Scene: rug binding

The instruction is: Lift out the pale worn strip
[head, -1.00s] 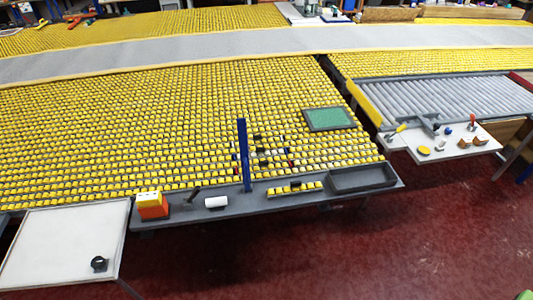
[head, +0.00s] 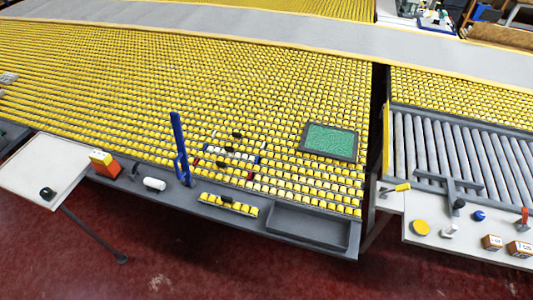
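A short pale, whitish strip (head: 232,152) lies among the rows of yellow blocks, near the front edge of the yellow bed. A blue end piece shows at its right, and red pieces lie close by. Small black pieces (head: 237,134) sit just behind and in front of it. On the grey front ledge lies a separate strip of yellow blocks (head: 243,209) with a black piece on it. An empty dark tray (head: 308,228) is set to its right. My gripper is not in view.
A blue upright (head: 178,145) stands on the ledge left of the pale strip. An orange-yellow block (head: 104,164) and white roll (head: 154,184) lie farther left. A green framed panel (head: 330,141) lies on the bed. A right side table holds a yellow disc (head: 421,227) and small items.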

